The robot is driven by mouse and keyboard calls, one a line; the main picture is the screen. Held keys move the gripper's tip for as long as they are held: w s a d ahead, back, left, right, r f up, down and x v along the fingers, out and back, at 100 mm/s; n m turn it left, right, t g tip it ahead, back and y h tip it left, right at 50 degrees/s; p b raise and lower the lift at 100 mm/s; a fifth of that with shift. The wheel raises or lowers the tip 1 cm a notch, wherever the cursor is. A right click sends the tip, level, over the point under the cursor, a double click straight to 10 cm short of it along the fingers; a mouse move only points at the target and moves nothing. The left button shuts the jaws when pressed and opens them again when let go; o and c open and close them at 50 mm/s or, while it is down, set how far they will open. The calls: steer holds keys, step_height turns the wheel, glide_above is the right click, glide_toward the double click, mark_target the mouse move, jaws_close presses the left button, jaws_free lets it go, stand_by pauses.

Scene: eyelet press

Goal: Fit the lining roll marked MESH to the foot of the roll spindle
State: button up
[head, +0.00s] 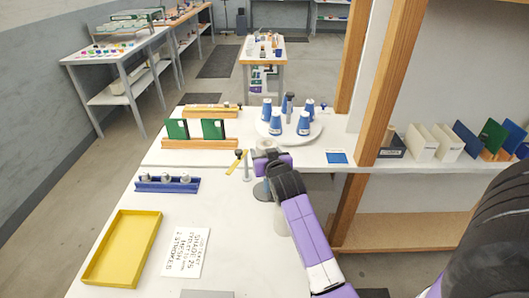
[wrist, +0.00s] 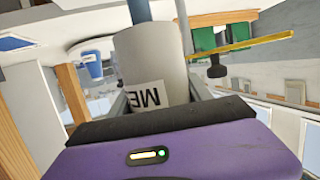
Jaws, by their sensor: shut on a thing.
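My gripper (head: 266,158) is shut on a pale grey lining roll (wrist: 152,55), held above the white table. A white label on the roll shows the letters "ME" (wrist: 147,96), upside down; the rest of the label is hidden by my gripper. In the head view only the roll's top (head: 266,145) shows above my gripper. A thin grey upright post (head: 246,166), perhaps the roll spindle, stands just left of my gripper. In the wrist view a grey post (wrist: 182,14) shows beside the roll. I cannot tell whether the roll touches it.
A yellow bar (head: 235,163) with a black knob lies close left of the post. Blue cones (head: 276,125) stand on a round white turntable (head: 312,132) behind. A blue rack (head: 168,185), a yellow tray (head: 122,249) and a printed card (head: 186,252) lie left.

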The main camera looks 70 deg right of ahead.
steer(key=shift+f+b, duration=0.35)
steer(key=shift+f, duration=0.25)
steer(key=shift+r, duration=0.1)
steer(key=shift+r+p, duration=0.95)
steer(key=shift+r, duration=0.15)
steer(key=shift+s+f+b, duration=0.1)
steer(key=shift+f+b, duration=0.5)
steer(key=shift+f, duration=0.8)
stand_by(3.5)
steer(key=shift+r, duration=0.1)
steer(key=shift+r+p, duration=1.05)
steer(key=shift+r, duration=0.2)
